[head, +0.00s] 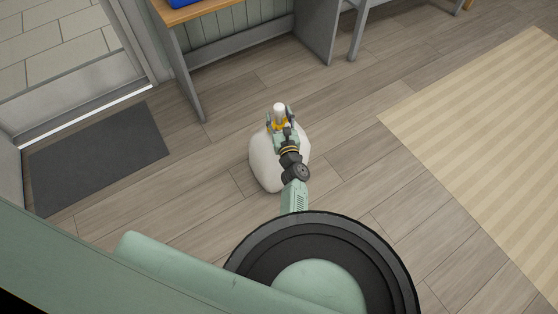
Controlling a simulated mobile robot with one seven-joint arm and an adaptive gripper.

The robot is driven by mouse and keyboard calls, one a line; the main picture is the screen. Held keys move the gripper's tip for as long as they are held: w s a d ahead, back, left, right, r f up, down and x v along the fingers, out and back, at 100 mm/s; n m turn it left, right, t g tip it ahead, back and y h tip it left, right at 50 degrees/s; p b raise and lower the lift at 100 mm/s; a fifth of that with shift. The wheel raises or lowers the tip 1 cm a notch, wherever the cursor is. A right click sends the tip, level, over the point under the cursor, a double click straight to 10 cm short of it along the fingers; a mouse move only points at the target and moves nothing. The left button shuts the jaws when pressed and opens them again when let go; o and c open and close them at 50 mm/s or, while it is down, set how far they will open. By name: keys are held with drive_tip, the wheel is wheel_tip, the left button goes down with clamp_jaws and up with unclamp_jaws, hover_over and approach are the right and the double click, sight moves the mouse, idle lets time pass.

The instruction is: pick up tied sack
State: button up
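The tied sack (262,163) is white and rounded and stands upright on the wooden floor in the middle of the head view. Its narrow white top (279,107) sticks up above a yellow tie. My gripper (279,114) is at the sack's neck, with one finger on the left and one on the right of it. The view does not show clearly whether the fingers press on the neck. My gripper and wrist hide part of the sack's middle and right side.
A dark doormat (95,158) lies at the left by the door sill. A wooden-topped bench (195,12) with grey side panels stands behind the sack. A striped beige rug (490,150) covers the right. The floor around the sack is clear.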

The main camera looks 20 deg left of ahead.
clamp_jaws()
idle(0.4)
idle(0.4)
drive_tip(key=shift+a+r, duration=0.1)
drive_tip(key=shift+r, duration=0.15)
